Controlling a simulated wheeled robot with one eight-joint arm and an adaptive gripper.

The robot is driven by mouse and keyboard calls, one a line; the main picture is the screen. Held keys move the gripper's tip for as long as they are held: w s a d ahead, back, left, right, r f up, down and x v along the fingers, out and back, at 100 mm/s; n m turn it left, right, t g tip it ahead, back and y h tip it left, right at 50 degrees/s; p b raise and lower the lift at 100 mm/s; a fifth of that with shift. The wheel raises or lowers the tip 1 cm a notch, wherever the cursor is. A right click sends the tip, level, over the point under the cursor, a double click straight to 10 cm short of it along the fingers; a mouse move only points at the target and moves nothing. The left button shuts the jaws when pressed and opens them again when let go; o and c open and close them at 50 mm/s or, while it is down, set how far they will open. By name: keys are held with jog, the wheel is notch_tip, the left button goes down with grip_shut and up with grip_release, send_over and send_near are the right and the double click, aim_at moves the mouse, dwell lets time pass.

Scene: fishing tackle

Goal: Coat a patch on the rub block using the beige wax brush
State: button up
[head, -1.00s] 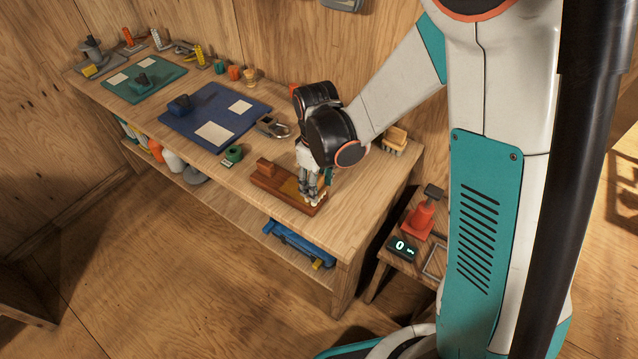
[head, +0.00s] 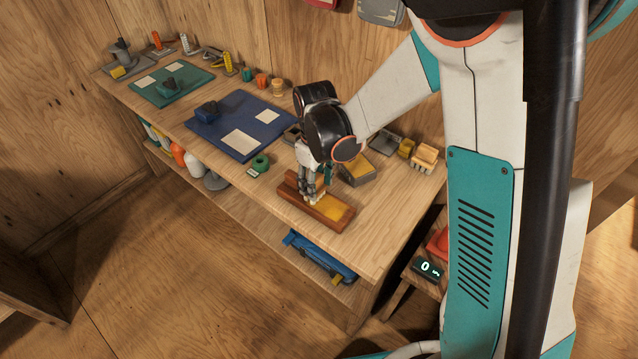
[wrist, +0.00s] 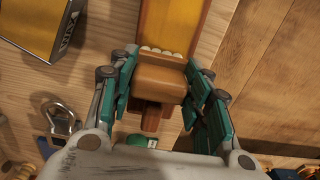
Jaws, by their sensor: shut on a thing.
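The rub block (head: 345,219) is a long reddish-brown wooden piece on the bench, with an amber-yellow patch (head: 326,207) on top. It runs away from me in the wrist view, where the patch (wrist: 180,20) shows beyond the brush. My gripper (head: 313,197) is low over the left part of the block. In the wrist view its teal fingers (wrist: 161,88) are closed on both sides of the brown brush (wrist: 160,80). The brush's beige bristle tufts (wrist: 160,51) lie along the patch's near end. Whether they touch it I cannot tell.
A grey box with a yellow face (head: 357,169) stands behind the block. A green roll (head: 259,165) lies to its left. A blue mat (head: 215,135) covers bench farther left. The bench's front edge is close to the block; bare wood lies to its right.

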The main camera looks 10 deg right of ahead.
jog(key=shift+w+a+r+p, duration=0.1)
jog(key=shift+r+p, duration=0.35)
jog(key=shift+r, duration=0.3)
jog(key=shift+w+a+r+p, duration=0.15)
jog(key=shift+r+p, duration=0.35)
jog(key=shift+r, duration=0.3)
jog(key=shift+w+a+r+p, duration=0.1)
jog(key=shift+r+p, duration=0.35)
jog(key=shift+r, duration=0.3)
jog(key=shift+r+p, duration=1.05)
jog(key=shift+r, duration=0.6)
